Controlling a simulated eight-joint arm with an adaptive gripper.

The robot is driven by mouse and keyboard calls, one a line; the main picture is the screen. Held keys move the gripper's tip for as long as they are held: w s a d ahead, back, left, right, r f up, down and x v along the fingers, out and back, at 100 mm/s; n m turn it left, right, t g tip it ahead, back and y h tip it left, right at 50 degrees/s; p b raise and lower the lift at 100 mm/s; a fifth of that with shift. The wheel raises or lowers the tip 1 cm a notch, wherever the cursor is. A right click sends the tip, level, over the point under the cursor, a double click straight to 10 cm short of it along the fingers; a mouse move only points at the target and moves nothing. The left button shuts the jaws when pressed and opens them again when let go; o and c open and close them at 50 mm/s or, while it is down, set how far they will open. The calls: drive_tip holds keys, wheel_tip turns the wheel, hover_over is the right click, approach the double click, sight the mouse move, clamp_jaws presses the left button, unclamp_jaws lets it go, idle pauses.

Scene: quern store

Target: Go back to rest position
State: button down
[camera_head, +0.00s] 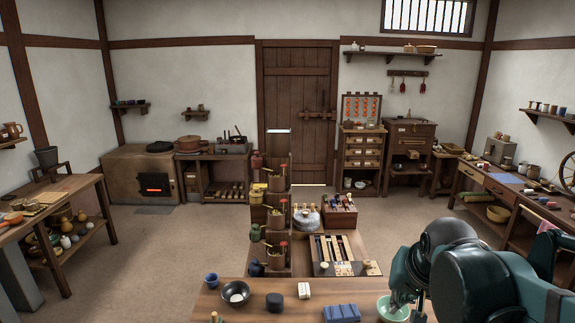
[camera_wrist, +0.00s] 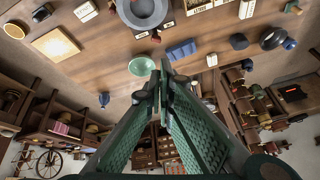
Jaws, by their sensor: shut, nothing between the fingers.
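My gripper (camera_head: 408,302) is at the lower right of the head view, over the right part of the near table and beside a pale green bowl (camera_head: 392,311). My arm covers part of the view there. In the wrist view the fingers of my gripper (camera_wrist: 164,76) are shut with their tips together, and nothing is between them. The pale green bowl (camera_wrist: 142,66) shows just left of the fingertips there. I cannot tell how high the tips are above the table.
The near table (camera_head: 290,296) carries a blue block (camera_head: 341,313), a white block (camera_head: 304,290), a dark cylinder (camera_head: 274,302) and a black bowl (camera_head: 236,292). Behind it stand a tiered rack (camera_head: 277,215) and a tool tray (camera_head: 340,255). Open floor (camera_head: 170,245) lies to the left.

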drive_tip(key=s+a+f+n+t, duration=0.1)
drive_tip(key=s+a+n, duration=0.3)
drive_tip(key=s, duration=0.5)
drive_tip(key=shift+s+a+f+t, duration=0.3)
drive_tip(key=shift+s+f+t, duration=0.1)
drive_tip(key=shift+f, duration=0.3)
